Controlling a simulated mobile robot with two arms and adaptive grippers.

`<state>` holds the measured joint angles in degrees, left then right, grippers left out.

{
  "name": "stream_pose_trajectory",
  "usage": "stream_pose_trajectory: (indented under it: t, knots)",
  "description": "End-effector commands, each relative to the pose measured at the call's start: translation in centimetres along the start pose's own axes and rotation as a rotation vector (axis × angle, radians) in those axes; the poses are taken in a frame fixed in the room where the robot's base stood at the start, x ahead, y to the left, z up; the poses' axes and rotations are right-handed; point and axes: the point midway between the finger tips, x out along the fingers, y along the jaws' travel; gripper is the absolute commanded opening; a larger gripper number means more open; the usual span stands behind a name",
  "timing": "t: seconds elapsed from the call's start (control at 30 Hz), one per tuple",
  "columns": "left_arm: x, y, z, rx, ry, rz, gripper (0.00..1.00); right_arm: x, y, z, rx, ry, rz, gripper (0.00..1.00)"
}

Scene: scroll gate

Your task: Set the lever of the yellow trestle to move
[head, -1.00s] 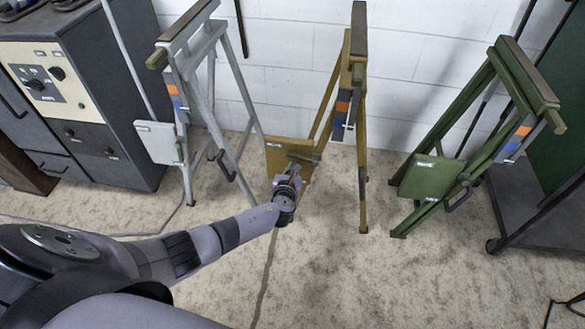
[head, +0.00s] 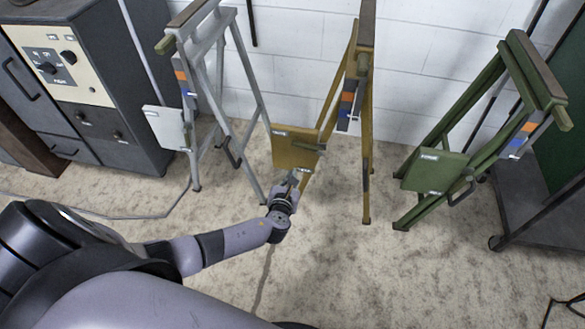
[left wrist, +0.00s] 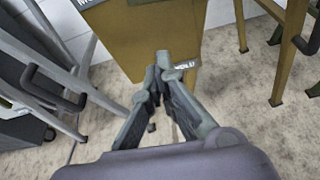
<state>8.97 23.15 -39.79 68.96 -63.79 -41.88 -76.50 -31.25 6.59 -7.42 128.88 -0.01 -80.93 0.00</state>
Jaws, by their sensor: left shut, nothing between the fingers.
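The yellow trestle (head: 366,150) stands in the middle of the head view, between a grey and a green one. A yellow panel (head: 297,150) with small white labels sits at its lower left. Higher up, a plate with orange and blue marks (head: 347,102) is on the trestle; I cannot make out the lever's setting there. My left gripper (head: 293,179) is shut and empty, just below and in front of the panel. In the left wrist view my left gripper (left wrist: 163,66) points at the panel's lower edge (left wrist: 150,45), beside a label; contact is unclear. My right gripper is out of view.
The grey trestle (head: 249,90) is at the left and the green trestle (head: 488,95) at the right. A grey cabinet (head: 95,70) stands far left, with a cable on the floor. A dark hooked handle (left wrist: 308,38) shows in the wrist view.

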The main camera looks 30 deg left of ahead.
Motion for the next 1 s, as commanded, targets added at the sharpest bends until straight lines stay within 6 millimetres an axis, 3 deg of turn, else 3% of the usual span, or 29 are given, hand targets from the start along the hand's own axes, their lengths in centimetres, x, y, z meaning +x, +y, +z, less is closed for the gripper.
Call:
stream_pose_trajectory:
  t: [0.23,0.83,0.93,1.0]
  knots:
    - [-1.4,0.0,0.0,0.001,0.0,0.0,0.0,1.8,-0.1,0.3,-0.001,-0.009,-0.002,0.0]
    - [-1.5,-0.1,-0.1,-0.012,0.003,0.002,0.0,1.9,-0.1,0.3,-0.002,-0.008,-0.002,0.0]
    - [-2.7,-0.3,-0.7,-0.155,0.037,0.026,0.0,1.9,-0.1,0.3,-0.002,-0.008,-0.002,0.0]
    - [-4.5,-0.3,-1.7,-0.383,0.09,0.078,0.0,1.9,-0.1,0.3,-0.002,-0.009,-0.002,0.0]
